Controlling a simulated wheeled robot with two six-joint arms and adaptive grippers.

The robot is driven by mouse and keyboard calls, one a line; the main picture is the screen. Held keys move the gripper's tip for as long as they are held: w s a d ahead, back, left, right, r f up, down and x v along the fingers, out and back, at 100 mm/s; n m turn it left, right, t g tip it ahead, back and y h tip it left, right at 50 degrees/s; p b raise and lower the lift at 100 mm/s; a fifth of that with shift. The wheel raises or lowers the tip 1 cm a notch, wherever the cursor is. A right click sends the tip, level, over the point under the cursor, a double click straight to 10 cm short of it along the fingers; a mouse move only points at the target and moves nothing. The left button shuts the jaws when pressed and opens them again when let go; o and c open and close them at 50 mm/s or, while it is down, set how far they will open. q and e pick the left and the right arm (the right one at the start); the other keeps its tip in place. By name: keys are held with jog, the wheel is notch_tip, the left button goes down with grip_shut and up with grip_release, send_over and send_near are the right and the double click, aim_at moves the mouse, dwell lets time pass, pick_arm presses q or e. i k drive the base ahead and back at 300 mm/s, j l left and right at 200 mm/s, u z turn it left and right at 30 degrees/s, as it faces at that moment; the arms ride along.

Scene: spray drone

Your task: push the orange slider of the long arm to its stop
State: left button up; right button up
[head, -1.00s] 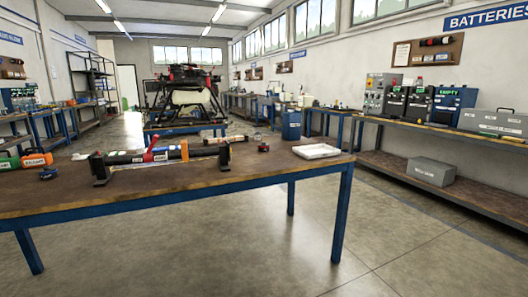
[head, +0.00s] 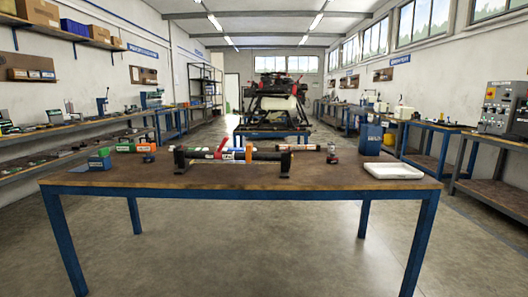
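The long arm (head: 264,156) is a dark tube lying across two black stands on the wooden table, roughly left to right. A red lever (head: 221,147) stands up tilted from its left half, by a white label. The small orange piece (head: 239,154) near its middle looks like the slider. A gap to its stop is too small to make out. Neither of my grippers is in view, and nothing touches the arm.
The table (head: 330,181) has blue legs. Green and orange items (head: 124,148) stand at the left. A drone (head: 272,95) stands behind; the floor in front is clear.

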aim_at(249, 147)
jog(key=k+l+u, duration=0.1)
jog(key=l, duration=0.3)
jog(key=k+l+u, duration=0.1)
jog(key=l, duration=0.3)
jog(key=k+l+u, duration=0.1)
jog(key=l, duration=0.3)
jog(key=i+l+u, duration=0.1)
jog(key=i+u, duration=0.25)
jog(key=i+l+u, duration=0.15)
jog(key=u, duration=0.2)
jog(key=i+l+u, duration=0.35)
jog(key=j, duration=0.1)
